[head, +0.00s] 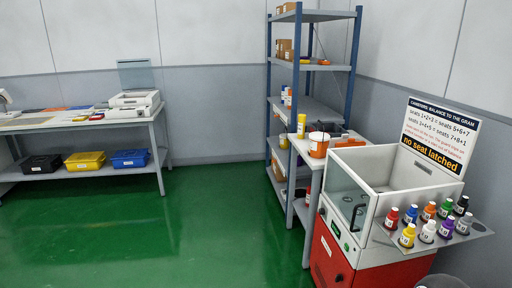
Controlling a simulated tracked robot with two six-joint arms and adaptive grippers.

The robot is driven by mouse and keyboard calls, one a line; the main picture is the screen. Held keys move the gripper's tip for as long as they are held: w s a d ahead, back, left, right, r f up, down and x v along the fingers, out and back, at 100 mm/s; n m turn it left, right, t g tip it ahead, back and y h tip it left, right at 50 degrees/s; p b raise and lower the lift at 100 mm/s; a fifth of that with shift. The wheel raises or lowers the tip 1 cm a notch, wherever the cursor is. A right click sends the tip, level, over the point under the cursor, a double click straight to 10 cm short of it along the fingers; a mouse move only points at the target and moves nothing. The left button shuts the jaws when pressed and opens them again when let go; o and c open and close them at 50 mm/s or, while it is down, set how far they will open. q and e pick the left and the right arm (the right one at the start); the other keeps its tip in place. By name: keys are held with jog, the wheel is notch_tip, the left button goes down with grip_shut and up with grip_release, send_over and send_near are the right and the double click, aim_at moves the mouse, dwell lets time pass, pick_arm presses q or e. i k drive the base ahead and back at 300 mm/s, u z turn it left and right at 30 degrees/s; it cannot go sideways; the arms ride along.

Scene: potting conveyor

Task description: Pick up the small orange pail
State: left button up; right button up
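A small orange pail (318,148) with a pale rim or lid shows in the head view, right of the middle. It stands upright on a grey bench (313,171) between the blue-posted shelf and the red and white balance machine. Its handle cannot be made out.
A balance machine (368,245) stands at the right, with a tray (472,233) of several coloured bottles jutting out. A tall shelf (313,65) is behind the pail. A long table (75,122) is at left. Green floor (200,235) between is clear.

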aim_at(318, 142)
jog(key=z, duration=0.05)
jog(key=i, duration=3.25)
jog(key=z, duration=0.2)
